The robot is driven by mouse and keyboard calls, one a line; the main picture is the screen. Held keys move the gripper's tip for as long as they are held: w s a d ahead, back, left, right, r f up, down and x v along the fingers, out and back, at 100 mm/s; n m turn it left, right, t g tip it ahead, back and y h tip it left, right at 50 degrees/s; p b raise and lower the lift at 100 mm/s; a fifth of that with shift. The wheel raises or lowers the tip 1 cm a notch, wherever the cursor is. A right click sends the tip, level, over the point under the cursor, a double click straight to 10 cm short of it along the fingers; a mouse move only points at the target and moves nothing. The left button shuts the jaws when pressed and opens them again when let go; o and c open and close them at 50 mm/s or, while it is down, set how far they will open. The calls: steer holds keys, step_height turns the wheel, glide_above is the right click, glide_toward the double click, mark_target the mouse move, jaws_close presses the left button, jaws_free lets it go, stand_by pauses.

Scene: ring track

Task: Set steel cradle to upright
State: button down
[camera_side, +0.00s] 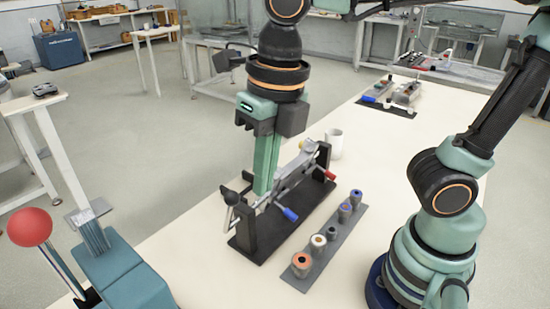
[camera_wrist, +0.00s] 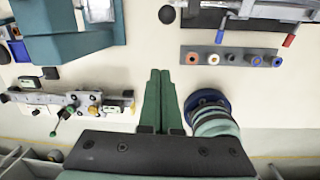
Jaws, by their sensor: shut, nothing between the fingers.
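The steel cradle (camera_side: 292,184) hangs between two black posts on a black base (camera_side: 262,245). A blue-tipped rod and a red-tipped rod stick out from its near side, and a black knob on a crank (camera_side: 232,197) is at its left end. I cannot tell its exact tilt. In the wrist view part of the cradle (camera_wrist: 265,10) shows at the top right, cut off by the edge. My gripper (camera_side: 262,188) points down with its green fingers together and empty. In the side view its tips are behind the cradle's left half; contact cannot be told. The fingers also show in the wrist view (camera_wrist: 160,73).
A grey strip (camera_side: 322,248) with several coloured-topped cylinders lies in front of the cradle. A white mug (camera_side: 334,144) stands behind it. Another metal fixture (camera_side: 402,96) is at the table's far end. A teal machine with a red ball lever (camera_side: 30,227) stands at left.

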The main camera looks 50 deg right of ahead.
step_height(320, 180, down, 9)
steer(key=w, duration=0.2)
steer(key=w+r, duration=0.1)
steer(key=w, duration=0.1)
steer(key=shift+w+d+r, duration=0.1)
steer(key=shift+w+r, duration=0.2)
steer(key=shift+r, duration=0.05)
